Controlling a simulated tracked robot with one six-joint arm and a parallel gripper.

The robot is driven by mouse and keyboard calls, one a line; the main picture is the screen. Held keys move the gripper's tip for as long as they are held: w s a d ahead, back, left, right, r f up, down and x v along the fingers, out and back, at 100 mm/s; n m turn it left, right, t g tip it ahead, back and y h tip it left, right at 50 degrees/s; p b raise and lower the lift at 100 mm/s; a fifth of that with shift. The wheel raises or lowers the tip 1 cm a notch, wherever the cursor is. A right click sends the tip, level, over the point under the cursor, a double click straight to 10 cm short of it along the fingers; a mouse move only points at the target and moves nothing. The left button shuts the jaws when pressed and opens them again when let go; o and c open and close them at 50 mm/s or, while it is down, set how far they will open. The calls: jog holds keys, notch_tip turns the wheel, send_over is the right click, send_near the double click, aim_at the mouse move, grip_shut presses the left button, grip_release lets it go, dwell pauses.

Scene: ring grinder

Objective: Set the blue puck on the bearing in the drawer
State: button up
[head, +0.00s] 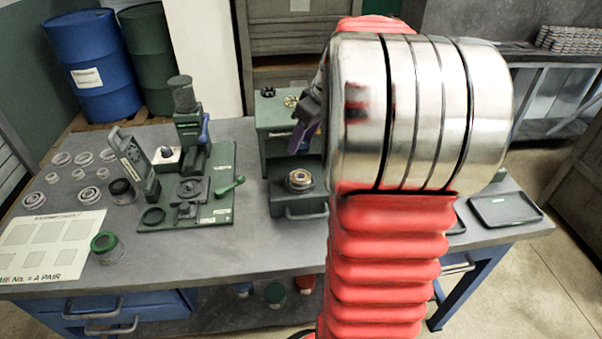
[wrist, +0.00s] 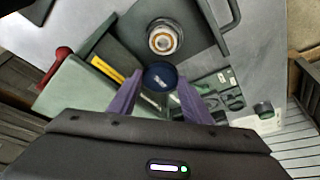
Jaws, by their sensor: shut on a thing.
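The blue puck (wrist: 160,77) sits between the purple fingers of my gripper (wrist: 159,88) in the wrist view, and the gripper is shut on it. In the head view my gripper (head: 303,130) is partly hidden by my own arm, and I cannot make out the puck there. The bearing (head: 299,179), a metal ring with an orange-brown inner part, rests in the open drawer (head: 301,207) of the green press. In the wrist view the bearing (wrist: 163,38) shows just beyond the puck, in the drawer (wrist: 205,35). Puck and bearing appear apart.
The green press (head: 274,114) rises behind the drawer. A green fixture board (head: 222,185) with a grinder stand lies to the left. Several rings (head: 89,196) and a green-topped ring (head: 105,246) lie at the table's left. A dark tray (head: 505,209) lies at the right.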

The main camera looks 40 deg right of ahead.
aim_at(306, 151)
jog(key=shift+f, duration=3)
jog(key=shift+f, duration=1.85)
jog(key=shift+f, duration=0.1)
jog(key=o, duration=1.2)
jog(key=v, duration=1.2)
